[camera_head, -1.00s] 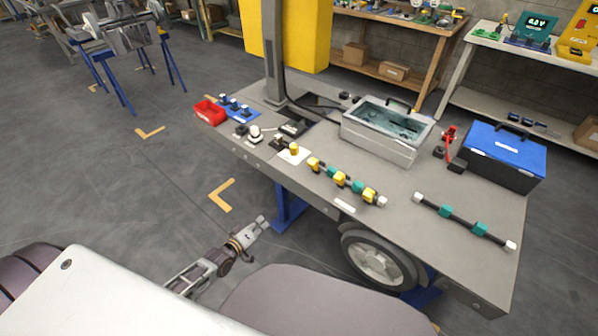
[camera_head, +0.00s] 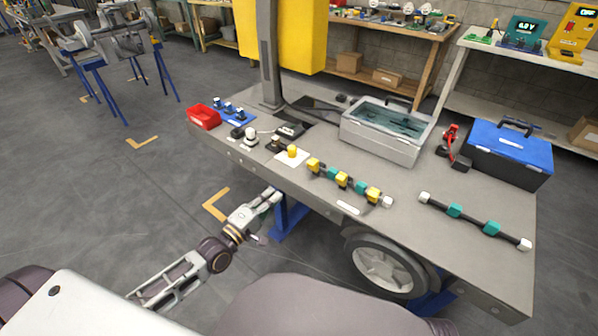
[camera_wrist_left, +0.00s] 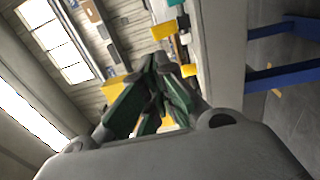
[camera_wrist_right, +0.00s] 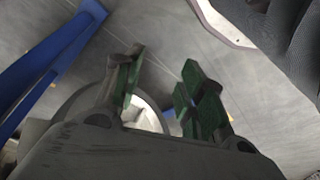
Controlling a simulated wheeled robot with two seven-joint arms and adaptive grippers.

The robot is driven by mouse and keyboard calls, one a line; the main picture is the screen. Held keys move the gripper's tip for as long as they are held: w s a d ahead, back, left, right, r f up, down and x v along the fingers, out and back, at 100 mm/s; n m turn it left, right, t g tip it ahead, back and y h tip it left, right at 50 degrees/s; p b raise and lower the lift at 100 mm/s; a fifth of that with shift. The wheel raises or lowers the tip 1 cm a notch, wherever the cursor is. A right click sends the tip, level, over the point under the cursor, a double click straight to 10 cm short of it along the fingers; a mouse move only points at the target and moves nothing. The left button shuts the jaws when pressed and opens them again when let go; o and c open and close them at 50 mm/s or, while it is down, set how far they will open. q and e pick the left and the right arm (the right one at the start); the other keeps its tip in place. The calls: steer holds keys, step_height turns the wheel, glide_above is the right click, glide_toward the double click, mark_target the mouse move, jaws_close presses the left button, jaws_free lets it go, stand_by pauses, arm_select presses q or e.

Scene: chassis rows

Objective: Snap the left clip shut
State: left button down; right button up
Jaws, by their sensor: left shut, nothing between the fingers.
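A dark bar (camera_head: 324,173) with teal blocks and yellow clips lies along the front of the grey table. The leftmost yellow clip (camera_head: 313,165) sits at the bar's left end; another is at the middle (camera_head: 342,180) and one at the right (camera_head: 373,195). Whether each clip is open or closed is too small to tell. My left gripper (camera_head: 275,194) is shut and empty, in front of the table's front edge, left of the bar and apart from it. Its green-padded fingers meet in the left wrist view (camera_wrist_left: 160,85). My right gripper (camera_wrist_right: 163,85) is open and empty in the right wrist view.
A second bar with teal blocks (camera_head: 473,219) lies to the right. A yellow piece on a white card (camera_head: 291,157), a red bin (camera_head: 204,116), a grey tub (camera_head: 382,143) and a blue toolbox (camera_head: 510,150) stand on the table. A wheel (camera_head: 381,266) sits below its front edge.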

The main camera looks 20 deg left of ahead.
arm_select(q)
steer(key=shift+r, duration=0.25)
arm_select(e)
steer(key=shift+r, duration=0.15)
arm_select(q)
steer(key=shift+w+d, duration=0.1)
steer(key=shift+w, duration=0.1)
steer(key=b, duration=0.3)
glide_toward(313, 167)
steer(key=shift+w, duration=3.25)
steer(key=shift+w+a+r, duration=0.2)
steer(key=shift+w, duration=0.35)
arm_select(e)
steer(key=shift+t, duration=0.5)
steer(key=shift+w+a+r, duration=0.1)
steer(key=shift+a+r, duration=0.1)
steer(key=shift+r, duration=1)
steer(key=shift+a+r, duration=0.2)
steer(key=shift+r, duration=0.95)
arm_select(q)
steer(key=shift+r, duration=0.1)
arm_select(e)
steer(key=shift+f, duration=0.35)
arm_select(q)
steer(key=shift+p, duration=0.3)
arm_select(e)
steer(key=shift+f, duration=0.1)
